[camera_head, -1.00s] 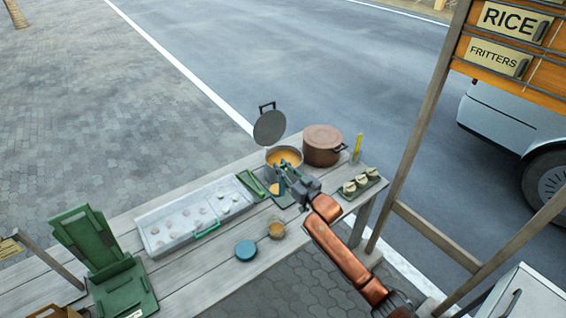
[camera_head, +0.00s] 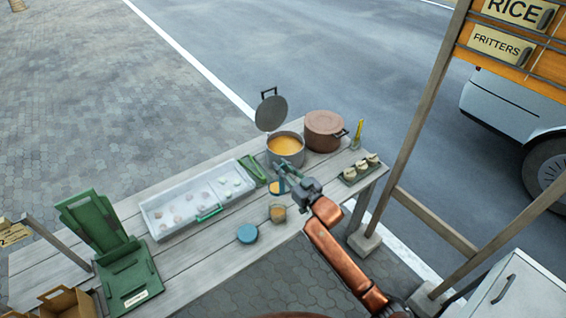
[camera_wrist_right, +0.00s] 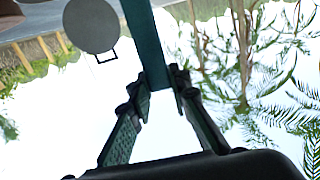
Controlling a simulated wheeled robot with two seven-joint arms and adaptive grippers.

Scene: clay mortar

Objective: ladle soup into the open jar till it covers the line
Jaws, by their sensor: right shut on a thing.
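The open jar (camera_head: 277,212) is a small clear container with tan contents, standing on the plank table; its line is too small to make out. A pot of orange soup (camera_head: 285,145) stands behind it with its grey lid raised. My right gripper (camera_head: 284,172) is shut on the teal ladle handle (camera_wrist_right: 147,35), between the pot and the jar. The ladle's bowl (camera_head: 277,187) shows orange beside the gripper, just behind the jar; whether it is over the jar is hard to tell. A blue jar lid (camera_head: 247,233) lies left of the jar. My left gripper is not in view.
A brown lidded pot (camera_head: 324,130) stands right of the soup pot. A tray of small pale pieces (camera_head: 361,170) sits at the right end. A clear-lidded case (camera_head: 160,222) and a green stand (camera_head: 125,270) are left. Bare planks lie in front of the case.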

